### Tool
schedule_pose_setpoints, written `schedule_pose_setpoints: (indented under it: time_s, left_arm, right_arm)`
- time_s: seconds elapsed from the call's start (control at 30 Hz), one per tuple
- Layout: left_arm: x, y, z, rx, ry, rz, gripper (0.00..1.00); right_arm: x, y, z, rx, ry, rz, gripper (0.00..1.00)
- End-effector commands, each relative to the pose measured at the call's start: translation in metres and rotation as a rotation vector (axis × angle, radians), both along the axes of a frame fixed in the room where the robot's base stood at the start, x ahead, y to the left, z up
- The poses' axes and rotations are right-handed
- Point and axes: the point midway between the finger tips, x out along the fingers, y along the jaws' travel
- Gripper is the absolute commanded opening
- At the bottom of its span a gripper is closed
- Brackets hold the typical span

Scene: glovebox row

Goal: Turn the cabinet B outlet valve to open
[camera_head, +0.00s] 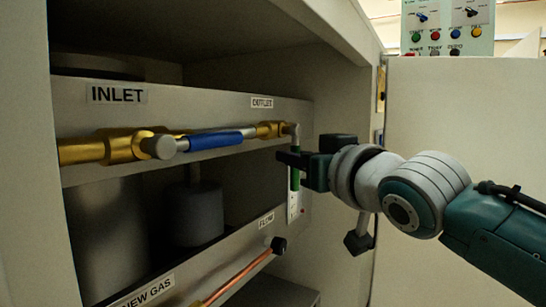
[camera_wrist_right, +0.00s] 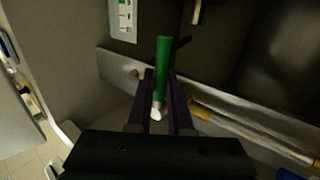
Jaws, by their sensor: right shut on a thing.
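The outlet valve has a green handle (camera_head: 295,180) that hangs roughly straight down below the OUTLET label (camera_head: 262,103), crosswise to the brass pipe. My right gripper (camera_head: 291,160) reaches in from the right and is shut around this handle. In the right wrist view the green handle (camera_wrist_right: 163,62) stands between the two dark fingers of the right gripper (camera_wrist_right: 161,90), with its pale end low between them. The fingers hide part of the handle in the head view. My left gripper is not in view.
The blue inlet handle (camera_head: 215,140) lies along the brass pipe (camera_head: 85,150) left of the outlet. A copper line (camera_head: 235,278) with a black knob (camera_head: 278,245) runs below. The cabinet's side wall (camera_head: 340,100) stands close to my right gripper. A button panel (camera_head: 448,27) is at upper right.

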Motion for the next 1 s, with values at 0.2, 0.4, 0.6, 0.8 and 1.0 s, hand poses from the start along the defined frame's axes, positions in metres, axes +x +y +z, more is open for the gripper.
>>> schedule_pose_setpoints:
  time_s: [0.2,0.4,0.6,0.8,1.0]
  left_arm:
    - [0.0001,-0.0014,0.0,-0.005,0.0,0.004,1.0]
    - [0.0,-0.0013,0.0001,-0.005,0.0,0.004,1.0]
    - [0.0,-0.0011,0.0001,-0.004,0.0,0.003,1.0]
    - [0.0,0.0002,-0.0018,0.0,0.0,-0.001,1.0]
    - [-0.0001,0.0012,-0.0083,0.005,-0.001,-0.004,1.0]
  right_arm:
    - [0.0,0.0,-0.0002,0.0,0.0,0.0,0.0]
    - [0.0,0.0,-0.0003,0.0,0.001,0.0,0.0]
    - [0.0,0.0,-0.0003,0.0,0.001,0.0,0.0]
    - [0.0007,-0.0006,-0.0012,-0.012,-0.015,-0.001,0.0]
    - [0.0037,-0.0029,-0.0025,-0.063,-0.086,-0.001,0.0]
